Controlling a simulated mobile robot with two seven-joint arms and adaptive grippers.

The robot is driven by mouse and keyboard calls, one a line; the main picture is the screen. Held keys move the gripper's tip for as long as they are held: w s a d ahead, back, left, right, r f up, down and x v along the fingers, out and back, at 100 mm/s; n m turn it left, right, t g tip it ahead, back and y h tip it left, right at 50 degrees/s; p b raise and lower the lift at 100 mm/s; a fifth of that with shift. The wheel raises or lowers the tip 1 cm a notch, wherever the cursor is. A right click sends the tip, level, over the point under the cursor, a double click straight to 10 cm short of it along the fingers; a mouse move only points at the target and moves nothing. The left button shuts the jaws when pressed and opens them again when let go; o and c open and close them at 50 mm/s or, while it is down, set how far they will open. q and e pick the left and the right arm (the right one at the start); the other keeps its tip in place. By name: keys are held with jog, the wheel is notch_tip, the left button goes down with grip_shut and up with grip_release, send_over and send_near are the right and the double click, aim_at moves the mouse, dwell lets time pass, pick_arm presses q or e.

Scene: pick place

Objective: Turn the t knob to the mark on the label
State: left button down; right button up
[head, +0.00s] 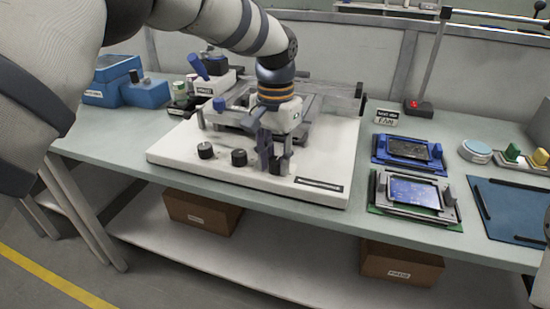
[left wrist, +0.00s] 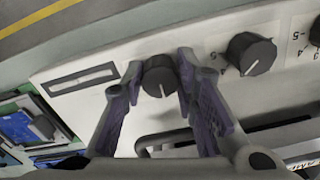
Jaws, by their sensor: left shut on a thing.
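My left gripper (head: 275,155) reaches down to the front right of a white machine base (head: 180,152). In the left wrist view its two fingers (left wrist: 159,72) are shut on a black round knob (left wrist: 158,80), one on each side. A white pointer line shows on the knob's face. That knob is mostly hidden by the gripper in the head view. Two other black knobs stand to its left in the head view, a middle knob (head: 239,157) and a left knob (head: 205,150). Numbered marks show beside the middle knob in the left wrist view (left wrist: 250,53); any marks around the held knob cannot be read.
A dark label strip (head: 318,184) lies on the base right of the gripper. Blue (head: 408,150) and green-edged (head: 412,192) fixtures with boards sit farther right, near a small sign (head: 386,116). Blue boxes (head: 147,92) stand at the left. Cardboard boxes (head: 203,212) sit on the shelf below.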

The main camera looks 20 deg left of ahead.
aim_at(275, 161)
dwell(0.4)
pick_arm(q)
jog(key=c, duration=1.5)
grip_release()
jog(key=shift+c, duration=0.2)
notch_tip(275, 161, up, 12)
